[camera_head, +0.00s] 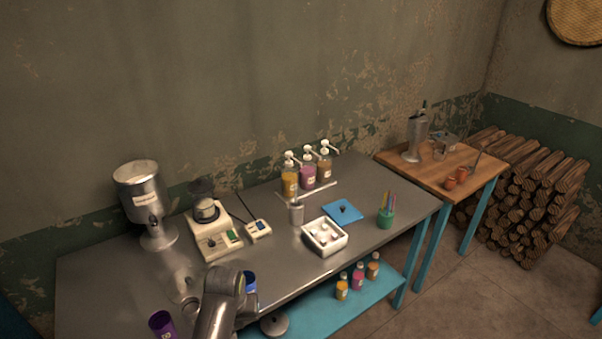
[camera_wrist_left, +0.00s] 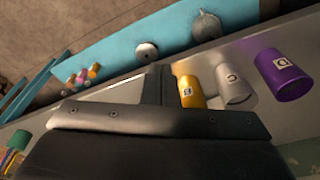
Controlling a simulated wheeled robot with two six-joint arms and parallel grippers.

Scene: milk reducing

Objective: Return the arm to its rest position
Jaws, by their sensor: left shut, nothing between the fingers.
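My left arm comes in from the bottom edge of the head view, with its grey wrist and left gripper (camera_head: 226,285) over the front of the metal table (camera_head: 375,205). In the left wrist view the fingers of my left gripper (camera_wrist_left: 158,84) are together, with nothing held between them. A yellow cup (camera_wrist_left: 189,92), a grey cup (camera_wrist_left: 235,86) and a purple cup (camera_wrist_left: 284,76) show beside them, apart from the fingers. The purple cup (camera_head: 162,323) also shows left of my arm in the head view. My right gripper is not in view.
A white tray (camera_head: 325,237), a scale-like device (camera_head: 214,236) and pump bottles (camera_head: 308,172) stand further back. A blue lower shelf (camera_head: 325,302) holds small bottles. The table's front right is mostly clear.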

